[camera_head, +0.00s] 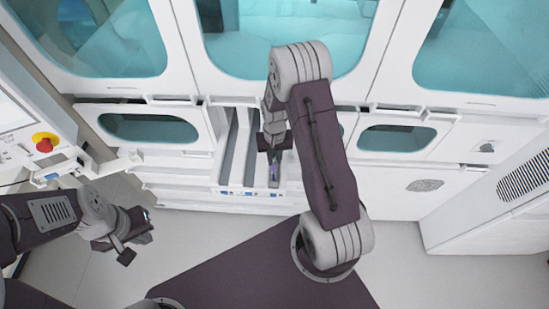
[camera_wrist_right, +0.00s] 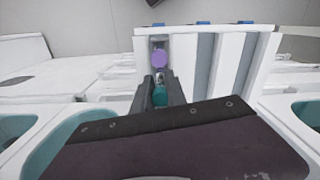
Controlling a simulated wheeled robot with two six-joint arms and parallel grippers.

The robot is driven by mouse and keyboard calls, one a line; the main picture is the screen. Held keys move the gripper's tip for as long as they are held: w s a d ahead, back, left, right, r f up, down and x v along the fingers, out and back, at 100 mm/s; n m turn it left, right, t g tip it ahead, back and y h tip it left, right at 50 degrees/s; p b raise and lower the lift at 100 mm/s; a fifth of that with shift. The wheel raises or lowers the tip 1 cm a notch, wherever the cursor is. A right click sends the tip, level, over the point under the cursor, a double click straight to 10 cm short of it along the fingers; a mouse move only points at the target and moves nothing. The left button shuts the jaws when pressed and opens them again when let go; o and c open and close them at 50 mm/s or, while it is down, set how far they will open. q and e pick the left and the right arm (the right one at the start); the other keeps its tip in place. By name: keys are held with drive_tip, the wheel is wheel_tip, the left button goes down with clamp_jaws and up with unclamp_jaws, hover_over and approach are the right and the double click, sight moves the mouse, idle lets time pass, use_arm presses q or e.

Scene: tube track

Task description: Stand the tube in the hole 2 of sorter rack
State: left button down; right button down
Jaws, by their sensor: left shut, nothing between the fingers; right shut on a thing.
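My right gripper (camera_head: 276,146) is over the right-hand lane of the white sorter rack (camera_head: 248,189), which has grey lanes and blue tags at its front. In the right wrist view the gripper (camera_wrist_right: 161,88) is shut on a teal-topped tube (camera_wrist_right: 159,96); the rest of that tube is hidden. A round purple top (camera_wrist_right: 162,58) lies just beyond the fingertips in the same lane. It is a small purple patch in the head view (camera_head: 274,170). I cannot tell how far into the lane the held tube reaches. My left gripper (camera_head: 137,236) is shut and empty, away at the lower left.
White cabinet walls with teal windows (camera_head: 285,40) stand behind and around the rack. A panel with a red button (camera_head: 44,143) is at the left. The other rack lanes (camera_wrist_right: 205,62) look empty. Grey floor (camera_head: 200,240) is open in front.

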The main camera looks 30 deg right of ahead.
drive_tip(key=shift+f+b, duration=0.3)
drive_tip(key=shift+f, duration=0.25)
drive_tip(key=c, duration=1.3)
unclamp_jaws()
drive_tip(key=shift+o, duration=0.2)
wheel_tip(320, 180, up, 9)
drive_tip(key=shift+r+b, duration=0.1)
drive_tip(key=shift+b, duration=0.3)
